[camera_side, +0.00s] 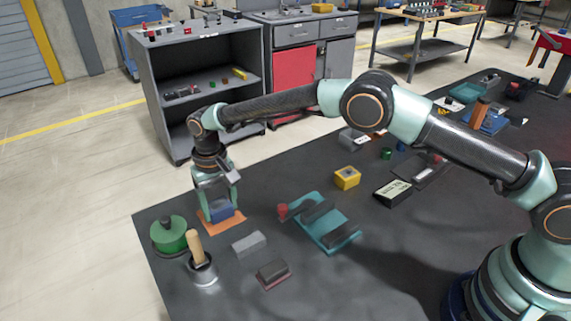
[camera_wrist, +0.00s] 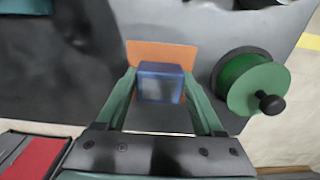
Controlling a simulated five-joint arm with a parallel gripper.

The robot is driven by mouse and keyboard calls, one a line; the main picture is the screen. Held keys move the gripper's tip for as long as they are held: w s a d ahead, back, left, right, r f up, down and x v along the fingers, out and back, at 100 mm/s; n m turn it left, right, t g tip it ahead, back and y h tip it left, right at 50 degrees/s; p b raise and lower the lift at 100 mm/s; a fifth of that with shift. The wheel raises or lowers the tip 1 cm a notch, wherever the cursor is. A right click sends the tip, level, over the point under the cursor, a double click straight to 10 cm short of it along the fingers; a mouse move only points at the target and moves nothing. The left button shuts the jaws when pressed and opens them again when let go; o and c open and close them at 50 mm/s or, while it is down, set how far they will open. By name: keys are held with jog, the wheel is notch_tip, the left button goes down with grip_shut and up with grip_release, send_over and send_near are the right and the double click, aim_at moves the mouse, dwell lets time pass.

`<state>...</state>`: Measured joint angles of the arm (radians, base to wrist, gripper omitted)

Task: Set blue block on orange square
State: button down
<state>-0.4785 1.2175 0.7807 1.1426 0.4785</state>
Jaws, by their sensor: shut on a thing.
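The blue block (camera_side: 221,212) is between the fingers of my gripper (camera_side: 218,211), which is shut on it. In the side view the block is at the orange square (camera_side: 233,223), low over it or touching it; I cannot tell which. In the wrist view the blue block (camera_wrist: 160,82) sits between the green fingers of my gripper (camera_wrist: 161,92). Part of the square is hidden behind the block and fingers.
A green spool (camera_side: 168,235) stands close to the left of the square. A metal pot with a wooden handle (camera_side: 202,268) is in front. A grey block (camera_side: 249,244), a dark red-edged block (camera_side: 273,273) and a teal tray (camera_side: 341,237) lie to the right.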

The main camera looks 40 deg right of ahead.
jog(key=shift+f, duration=0.1)
grip_release()
